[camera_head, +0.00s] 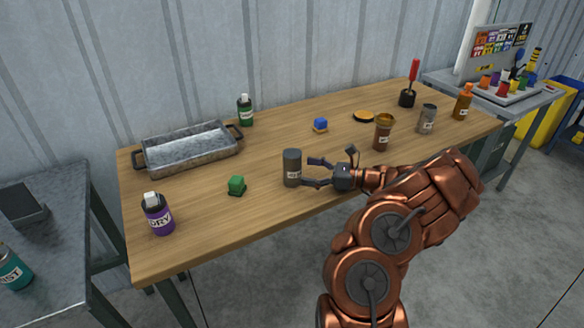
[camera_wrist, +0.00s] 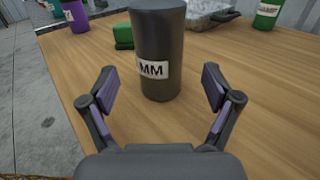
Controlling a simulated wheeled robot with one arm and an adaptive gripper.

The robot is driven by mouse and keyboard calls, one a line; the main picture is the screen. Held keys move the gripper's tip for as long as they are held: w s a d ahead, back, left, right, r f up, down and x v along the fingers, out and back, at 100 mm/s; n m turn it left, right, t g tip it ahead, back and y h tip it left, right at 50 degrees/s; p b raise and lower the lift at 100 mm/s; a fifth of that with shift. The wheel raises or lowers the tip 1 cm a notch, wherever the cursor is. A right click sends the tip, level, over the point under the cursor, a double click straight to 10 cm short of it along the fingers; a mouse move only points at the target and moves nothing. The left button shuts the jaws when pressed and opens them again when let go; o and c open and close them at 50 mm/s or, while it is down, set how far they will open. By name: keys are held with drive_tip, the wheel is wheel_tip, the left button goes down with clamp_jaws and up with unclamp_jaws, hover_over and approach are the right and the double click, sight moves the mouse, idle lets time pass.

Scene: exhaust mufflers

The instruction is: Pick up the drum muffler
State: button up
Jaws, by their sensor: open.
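A dark grey cylinder with a white label (camera_head: 292,168) stands upright on the wooden table, near its front middle. In the wrist view this grey cylinder (camera_wrist: 158,45) stands straight ahead, with part of its label reading "MM". I take it for the drum muffler, though the label is only partly readable. My gripper (camera_head: 312,172) is open, just right of the cylinder in the head view. In the wrist view my gripper (camera_wrist: 158,90) has its two fingers spread wide, one to each side of the cylinder's lower part. Nothing is held.
A green block (camera_head: 237,186) and a purple bottle (camera_head: 158,214) stand left of the cylinder. A metal tray (camera_head: 190,160) lies behind left, near a green bottle (camera_head: 245,110). A blue cube (camera_head: 320,125) lies behind. A brown jar (camera_head: 383,132) and grey can (camera_head: 427,118) stand right.

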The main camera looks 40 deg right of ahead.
sight(293, 169)
drive_tip(key=shift+p+x, duration=0.45)
drive_tip(key=shift+x, duration=2.1)
drive_tip(key=shift+c, duration=0.3)
drive_tip(key=c, duration=1.2)
